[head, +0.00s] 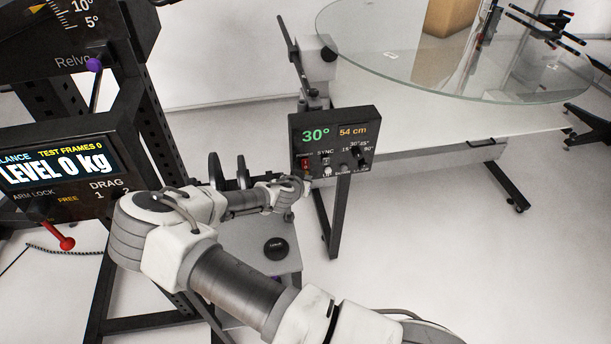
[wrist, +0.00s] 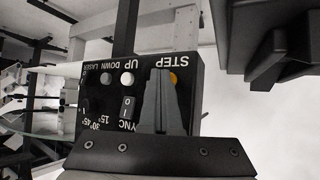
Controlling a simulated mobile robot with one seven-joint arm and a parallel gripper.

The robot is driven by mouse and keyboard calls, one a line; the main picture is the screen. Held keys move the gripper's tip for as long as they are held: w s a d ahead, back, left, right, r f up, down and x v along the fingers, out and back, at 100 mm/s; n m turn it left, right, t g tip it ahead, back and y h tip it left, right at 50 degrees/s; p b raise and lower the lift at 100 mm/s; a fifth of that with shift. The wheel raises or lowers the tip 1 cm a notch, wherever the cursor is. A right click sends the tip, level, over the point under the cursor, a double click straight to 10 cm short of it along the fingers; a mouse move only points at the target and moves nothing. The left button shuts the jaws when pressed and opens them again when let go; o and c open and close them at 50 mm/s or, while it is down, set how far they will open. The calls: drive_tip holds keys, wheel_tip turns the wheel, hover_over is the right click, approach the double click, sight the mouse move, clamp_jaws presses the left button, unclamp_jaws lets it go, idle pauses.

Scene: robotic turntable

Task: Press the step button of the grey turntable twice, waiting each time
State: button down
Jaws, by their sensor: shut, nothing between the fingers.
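The control box (head: 352,124) of the turntable shows a green 30° and an amber 54 cm in the head view. Its panel (wrist: 100,122) appears upside down in the wrist view, with STEP, UP, DOWN and LASER labels. The orange step button (wrist: 173,78) shows partly behind my fingertips; in the head view my gripper hides it. My gripper (head: 303,183) is shut and empty, its fingers (wrist: 163,92) pointing at that button. I cannot tell whether they touch it. A round glass plate (head: 400,75) stands at the upper right.
A red switch (head: 306,162) and a white UP button (wrist: 127,78) are close to my fingertips. At left stands a black rack with a LEVEL 0 kg display (head: 55,170) and a red lever (head: 66,243).

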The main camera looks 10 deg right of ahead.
drive_tip(key=shift+s, duration=0.8)
drive_tip(key=s, duration=0.5)
idle(0.4)
idle(1.2)
